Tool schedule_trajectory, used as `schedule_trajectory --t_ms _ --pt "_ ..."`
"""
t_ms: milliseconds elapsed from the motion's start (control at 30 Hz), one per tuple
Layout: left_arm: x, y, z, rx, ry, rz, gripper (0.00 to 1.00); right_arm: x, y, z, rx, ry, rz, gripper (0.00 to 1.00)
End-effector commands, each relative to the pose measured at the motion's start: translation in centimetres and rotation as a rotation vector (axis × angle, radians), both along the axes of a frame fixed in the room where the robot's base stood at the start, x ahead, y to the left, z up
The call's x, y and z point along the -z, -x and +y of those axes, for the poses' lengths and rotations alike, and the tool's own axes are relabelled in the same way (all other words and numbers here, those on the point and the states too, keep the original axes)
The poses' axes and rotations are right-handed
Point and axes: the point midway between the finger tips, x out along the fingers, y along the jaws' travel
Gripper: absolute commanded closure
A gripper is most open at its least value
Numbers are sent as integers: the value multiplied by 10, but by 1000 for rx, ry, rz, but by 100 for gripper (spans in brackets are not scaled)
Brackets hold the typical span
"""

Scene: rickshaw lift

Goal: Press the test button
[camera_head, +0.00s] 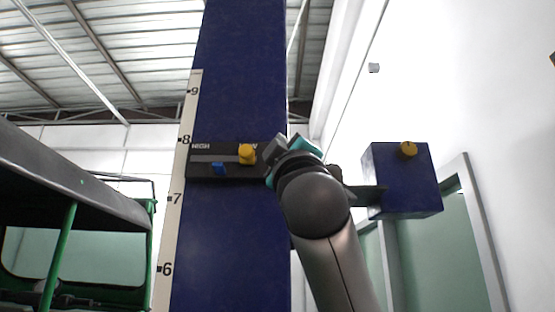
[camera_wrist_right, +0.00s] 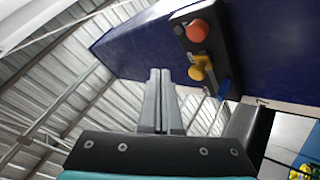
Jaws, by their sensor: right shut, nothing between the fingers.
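A black control panel (camera_head: 200,171) sits on the blue column and carries the words HIGH and, partly covered, LOW. It has a yellow knob (camera_head: 247,154) and a blue piece (camera_head: 219,169). In the right wrist view the panel (camera_wrist_right: 216,45) also shows a round orange-red button (camera_wrist_right: 197,30), hidden behind my gripper in the head view; no test label is readable. My right gripper (camera_head: 271,150) is at the panel's right end. In the wrist view its fingers (camera_wrist_right: 159,73) are together and empty, with their tips appearing apart from the button. My left gripper is out of view.
The tall blue column (camera_head: 240,80) has a numbered scale (camera_head: 177,200) on its left edge. A blue box (camera_head: 405,195) with a yellow knob (camera_head: 408,149) juts out to the right. A green-framed rickshaw (camera_head: 90,205) stands at left.

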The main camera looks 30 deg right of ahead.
Motion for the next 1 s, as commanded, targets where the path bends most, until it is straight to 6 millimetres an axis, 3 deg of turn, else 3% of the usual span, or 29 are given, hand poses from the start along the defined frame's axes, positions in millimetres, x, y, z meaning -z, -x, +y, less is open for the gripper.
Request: schedule_trajectory --t_ms 233,433,1000 --pt "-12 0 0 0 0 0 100 -1 -31 -20 2 -2 4 100" --pt "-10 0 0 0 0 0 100 0 -47 -29 0 -1 0 100" --pt "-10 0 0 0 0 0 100 0 -53 -33 0 -1 -1 100"
